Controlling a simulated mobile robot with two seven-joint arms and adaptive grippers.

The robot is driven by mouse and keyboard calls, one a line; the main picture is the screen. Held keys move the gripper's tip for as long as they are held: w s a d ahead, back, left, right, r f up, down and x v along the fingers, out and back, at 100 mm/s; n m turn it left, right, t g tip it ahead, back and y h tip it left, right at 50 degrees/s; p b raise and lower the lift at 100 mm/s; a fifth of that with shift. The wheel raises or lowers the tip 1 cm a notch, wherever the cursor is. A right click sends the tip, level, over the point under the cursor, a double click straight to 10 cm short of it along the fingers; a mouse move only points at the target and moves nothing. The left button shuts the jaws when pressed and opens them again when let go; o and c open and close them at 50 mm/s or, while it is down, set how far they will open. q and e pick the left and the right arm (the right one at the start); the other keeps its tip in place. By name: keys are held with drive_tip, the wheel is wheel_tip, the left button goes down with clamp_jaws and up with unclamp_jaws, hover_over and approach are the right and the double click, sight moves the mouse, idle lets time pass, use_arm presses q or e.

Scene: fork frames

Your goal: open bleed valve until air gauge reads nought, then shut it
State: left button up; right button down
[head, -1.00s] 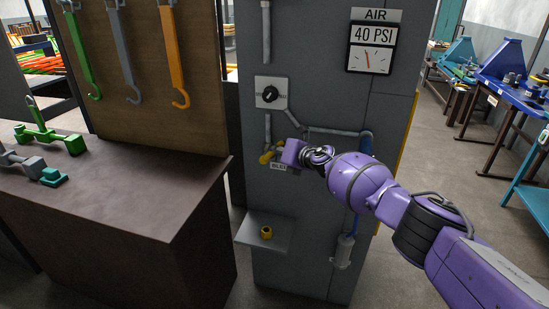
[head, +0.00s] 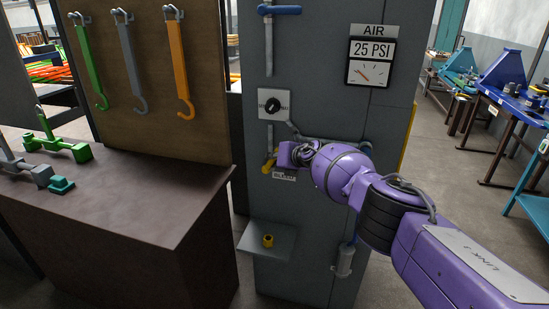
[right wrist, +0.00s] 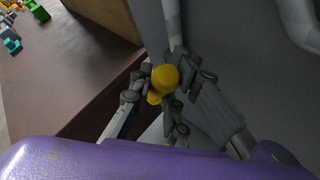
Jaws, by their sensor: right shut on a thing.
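The air gauge (head: 371,69) on the grey cabinet shows 25 PSI in its window, with a red needle on the dial below. The yellow bleed valve (head: 267,166) is low on the cabinet's pipe, beside a small label plate (head: 284,176). My right gripper (head: 280,158) reaches it from the right and partly hides it. In the right wrist view the jaws (right wrist: 167,83) are shut on the valve's rounded yellow handle (right wrist: 165,76), one finger on each side. How far the valve is turned is hard to tell. My left gripper is out of view.
A black rotary switch (head: 272,105) sits above the valve, and a blue lever (head: 281,10) higher up. A small shelf (head: 283,240) below carries a yellow piece (head: 268,240). A brown bench (head: 130,200) stands left, with hooks hanging above it.

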drive_tip(key=shift+a+r, duration=0.1)
drive_tip(key=shift+a, duration=0.05)
drive_tip(key=c, duration=1.6)
unclamp_jaws()
drive_tip(key=shift+a, duration=0.1)
drive_tip(key=shift+c, duration=0.2)
drive_tip(key=shift+w+r, duration=0.1)
drive_tip(key=shift+r, duration=0.7)
wheel_tip(320, 180, up, 8)
drive_tip(key=shift+r, duration=0.1)
